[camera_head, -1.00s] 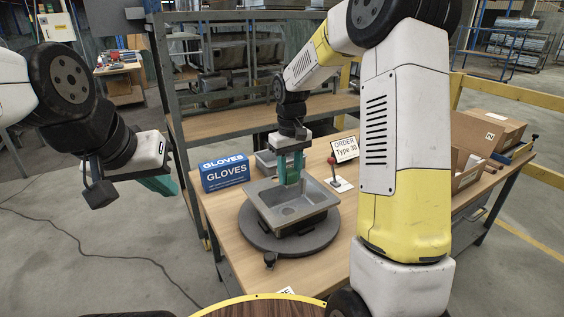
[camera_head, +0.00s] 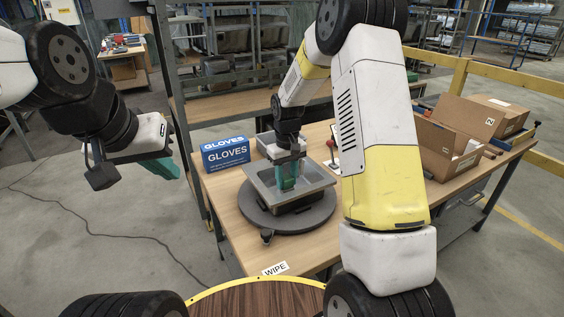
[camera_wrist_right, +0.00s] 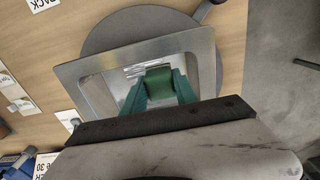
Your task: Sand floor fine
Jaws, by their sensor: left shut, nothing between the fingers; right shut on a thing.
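A grey metal sink (camera_head: 319,180) with a raised rim rests on a dark round turntable (camera_head: 316,219) on the wooden table. It also shows in the right wrist view (camera_wrist_right: 204,60). My right gripper (camera_head: 287,180) points down into the basin. In the right wrist view its teal fingers (camera_wrist_right: 160,90) are shut on a green block (camera_wrist_right: 158,78) over the basin floor. The block's underside is hidden, so I cannot tell whether it touches the floor. My left gripper (camera_head: 162,168) is shut and empty, out to the left beyond the table.
A blue gloves box (camera_head: 225,154) stands behind the sink at left. A red-knobbed device (camera_head: 331,145) is behind at right, partly hidden by my right arm. Open cardboard boxes (camera_head: 450,140) stand at the table's right. A "WIPE" label (camera_head: 275,269) lies at the front edge.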

